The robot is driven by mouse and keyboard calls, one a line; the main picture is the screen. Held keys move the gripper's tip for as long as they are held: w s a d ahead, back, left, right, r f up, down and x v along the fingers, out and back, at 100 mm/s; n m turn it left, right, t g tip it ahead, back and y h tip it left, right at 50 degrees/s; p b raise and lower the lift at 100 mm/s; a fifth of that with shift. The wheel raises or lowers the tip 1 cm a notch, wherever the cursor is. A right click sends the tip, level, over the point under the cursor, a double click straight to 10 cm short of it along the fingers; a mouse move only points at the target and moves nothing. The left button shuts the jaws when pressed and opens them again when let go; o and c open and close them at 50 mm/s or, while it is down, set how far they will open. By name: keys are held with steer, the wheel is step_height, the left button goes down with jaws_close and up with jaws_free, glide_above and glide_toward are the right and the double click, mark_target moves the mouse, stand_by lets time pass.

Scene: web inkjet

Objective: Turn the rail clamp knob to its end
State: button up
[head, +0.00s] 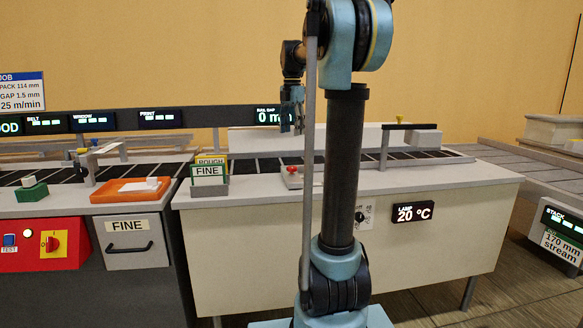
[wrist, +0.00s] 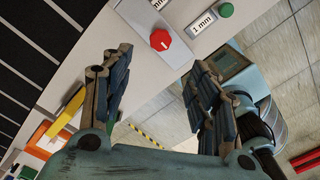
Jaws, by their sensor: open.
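A red knob (wrist: 160,40), which looks like the rail clamp knob, sits on a pale plate in the wrist view, beyond and between my fingertips. In the head view the red knob (head: 292,168) is on a small grey plate at the front of the conveyor table. My gripper (wrist: 162,63) is open and empty, its two fingers spread apart, with the knob not touched. In the head view my gripper (head: 291,118) hangs above the table, pointing down, above the knob. No marking that tells the knob's turn is readable.
A 1 mm label (wrist: 202,22) and a green button (wrist: 225,10) lie right of the knob. ROUGH and FINE cards (head: 208,172) stand left of it on the table. The dark belt (head: 260,164) runs behind. An orange tray (head: 130,191) is further left.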

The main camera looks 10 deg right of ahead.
mark_target(292, 168)
step_height(292, 168, down, 15)
steer(key=shift+r, duration=0.1)
stand_by(0.4)
steer(key=shift+c, duration=0.6)
steer(key=c, duration=1)
